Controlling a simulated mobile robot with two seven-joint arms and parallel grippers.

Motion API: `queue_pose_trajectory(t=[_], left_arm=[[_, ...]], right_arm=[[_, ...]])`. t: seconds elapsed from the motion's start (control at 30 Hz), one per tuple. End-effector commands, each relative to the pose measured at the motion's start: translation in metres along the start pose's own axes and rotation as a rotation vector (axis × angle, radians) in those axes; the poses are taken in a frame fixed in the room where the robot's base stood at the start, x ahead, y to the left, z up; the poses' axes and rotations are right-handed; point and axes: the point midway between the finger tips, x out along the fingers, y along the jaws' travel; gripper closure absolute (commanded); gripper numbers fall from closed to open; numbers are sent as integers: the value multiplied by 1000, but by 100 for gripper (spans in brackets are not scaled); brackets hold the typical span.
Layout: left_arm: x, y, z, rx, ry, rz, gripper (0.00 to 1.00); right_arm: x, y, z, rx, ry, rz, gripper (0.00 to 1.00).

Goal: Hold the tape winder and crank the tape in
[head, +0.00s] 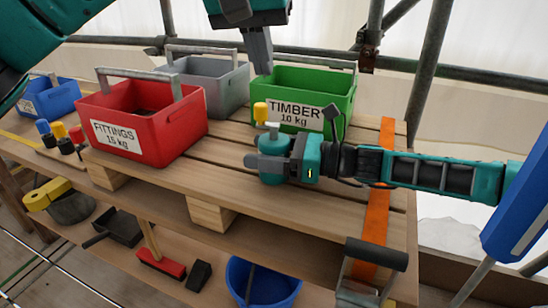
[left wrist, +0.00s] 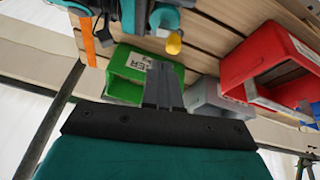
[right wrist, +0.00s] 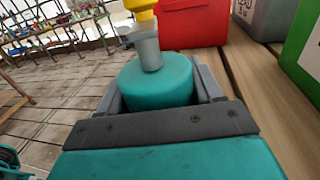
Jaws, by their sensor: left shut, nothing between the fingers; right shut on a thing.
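The tape winder (head: 275,142) is a teal round body with a grey crank (right wrist: 148,48) on top. The crank ends in a yellow knob (head: 261,112), which also shows in the left wrist view (left wrist: 173,43). My right gripper (head: 266,161) is shut on the winder's body, with one finger on each side, and holds it upright by the wooden bench. My left gripper (head: 262,70) is shut and empty, pointing down above and behind the knob, apart from it. I cannot make out any tape coming from the winder.
A red FITTINGS box (head: 150,125), a grey box (head: 215,85) and a green TIMBER box (head: 310,95) stand on the slatted bench (head: 215,165). An orange band (head: 377,215) crosses its right end. Scaffold tubes (head: 430,70) run behind.

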Motion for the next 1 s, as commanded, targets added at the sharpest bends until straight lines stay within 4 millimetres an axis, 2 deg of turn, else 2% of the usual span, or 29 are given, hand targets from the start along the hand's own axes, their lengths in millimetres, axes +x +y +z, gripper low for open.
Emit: queue_pose_trajectory(t=[0.1,0.27,0.73,1.0], left_arm=[[0,2,1,118,9,-8,100],[3,3,2,188,12,-12,100],[49,-1,20,191,12,-13,100],[61,-2,26,191,14,-11,100]], right_arm=[[0,0,0,0,0,0,70],[0,0,0,0,0,0,70],[0,0,0,0,-1,0,70],[0,0,0,0,-1,0,70]])
